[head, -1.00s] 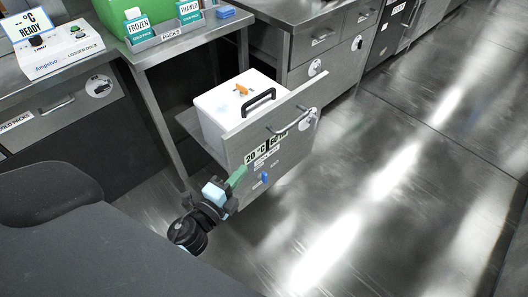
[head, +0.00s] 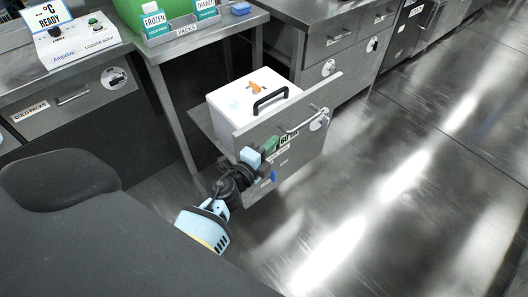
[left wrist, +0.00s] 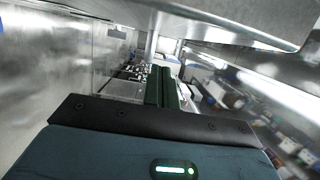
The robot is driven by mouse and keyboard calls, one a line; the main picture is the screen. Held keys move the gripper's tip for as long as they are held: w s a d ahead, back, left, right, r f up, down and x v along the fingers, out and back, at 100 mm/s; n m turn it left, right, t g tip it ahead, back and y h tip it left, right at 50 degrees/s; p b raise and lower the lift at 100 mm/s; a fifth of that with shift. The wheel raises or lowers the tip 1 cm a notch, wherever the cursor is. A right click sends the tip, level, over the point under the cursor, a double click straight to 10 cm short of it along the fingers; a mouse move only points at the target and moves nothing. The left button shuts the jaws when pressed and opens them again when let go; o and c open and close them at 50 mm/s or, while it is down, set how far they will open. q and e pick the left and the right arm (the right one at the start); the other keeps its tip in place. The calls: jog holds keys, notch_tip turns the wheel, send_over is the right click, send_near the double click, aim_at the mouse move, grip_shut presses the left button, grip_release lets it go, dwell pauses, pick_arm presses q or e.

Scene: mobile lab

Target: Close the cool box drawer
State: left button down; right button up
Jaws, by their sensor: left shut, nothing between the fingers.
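The cool box drawer (head: 308,149) is pulled out, with its grey front panel facing right and a bar handle (head: 301,122) near the top. A white cool box (head: 234,103) with a black handle and an orange mark on its lid sits in it. My left gripper (head: 270,146) is shut and empty in front of the panel, over its label, left of the bar handle. I cannot tell whether it touches the panel. In the left wrist view the shut fingers (left wrist: 163,88) point away from the camera, with metal surfaces close by. My right gripper is not in view.
A steel bench with a green bin (head: 150,12) and a packs rack (head: 186,29) stands behind the drawer. A logger dock (head: 77,42) is on the left bench. Steel cabinets (head: 340,45) stand at the back. The floor (head: 400,190) to the right is clear.

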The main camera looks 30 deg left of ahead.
aim_at(262, 139)
pick_arm(q)
jog(key=shift+w+a, duration=0.2)
jog(key=shift+a, duration=0.6)
jog(key=shift+w+a, duration=0.2)
jog(key=shift+a, duration=0.55)
